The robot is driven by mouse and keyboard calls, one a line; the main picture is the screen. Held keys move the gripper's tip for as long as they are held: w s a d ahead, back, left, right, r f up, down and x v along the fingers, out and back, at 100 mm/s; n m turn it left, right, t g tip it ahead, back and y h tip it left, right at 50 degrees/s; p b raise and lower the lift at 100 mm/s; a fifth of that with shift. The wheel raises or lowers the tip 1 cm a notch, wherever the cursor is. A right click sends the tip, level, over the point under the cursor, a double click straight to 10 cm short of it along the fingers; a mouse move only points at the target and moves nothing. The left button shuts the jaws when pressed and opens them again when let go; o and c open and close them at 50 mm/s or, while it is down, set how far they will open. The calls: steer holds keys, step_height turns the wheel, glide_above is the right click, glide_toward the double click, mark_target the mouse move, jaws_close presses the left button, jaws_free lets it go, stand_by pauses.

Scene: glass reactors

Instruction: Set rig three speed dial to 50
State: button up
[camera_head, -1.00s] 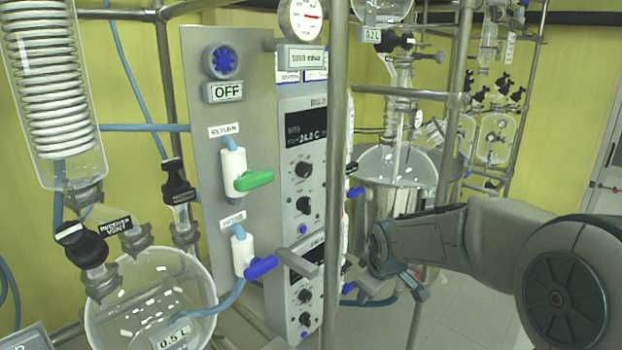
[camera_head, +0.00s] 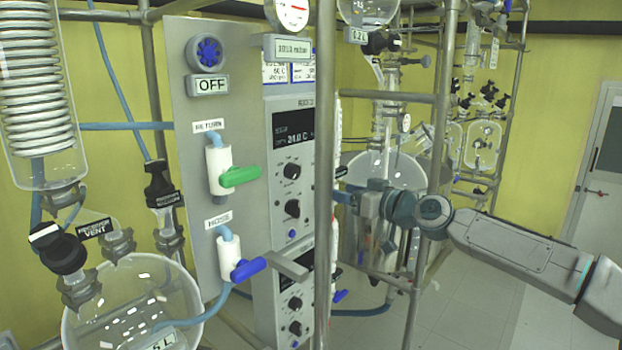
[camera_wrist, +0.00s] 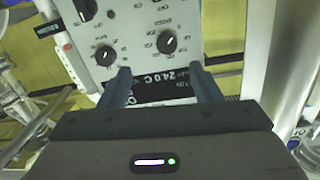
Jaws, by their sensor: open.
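A grey control unit (camera_head: 285,235) stands in the head view with a dark display reading about 24.0 C (camera_head: 293,130) and two black dials below it, an upper dial (camera_head: 292,171) and a lower dial (camera_head: 292,208). In the wrist view a panel appears upside down with two black dials, one on the left (camera_wrist: 105,55) and one on the right (camera_wrist: 166,42). Its 24.0 C display (camera_wrist: 160,88) lies between my fingers. My gripper (camera_wrist: 163,72) is open and empty, its fingers pointing toward the panel. The dial settings and rig number are too small to read.
A vertical metal pole (camera_head: 325,150) stands just right of the control unit. A green-handled valve (camera_head: 240,177) and a blue-handled valve (camera_head: 243,268) are on the board to the left. A second control unit (camera_head: 296,285) sits below. A metal-framed glass vessel (camera_head: 385,175) stands behind my arm.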

mark_target(296, 172)
steer(key=shift+y, duration=0.3)
steer(key=p+x, duration=0.1)
steer(key=x, duration=0.3)
steer(key=r+p+x, duration=0.1)
steer(key=p+x, duration=0.1)
steer(key=x, duration=0.2)
steer(key=p+x, duration=0.1)
steer(key=x, duration=0.3)
steer(key=shift+s+a+r, duration=0.25)
steer(key=shift+r, duration=0.05)
steer(key=shift+w+a+f+p, duration=0.15)
steer(key=shift+w+a+p, duration=0.2)
steer(key=shift+w+a, duration=0.15)
steer(key=shift+m, duration=0.3)
steer(key=c, duration=1)
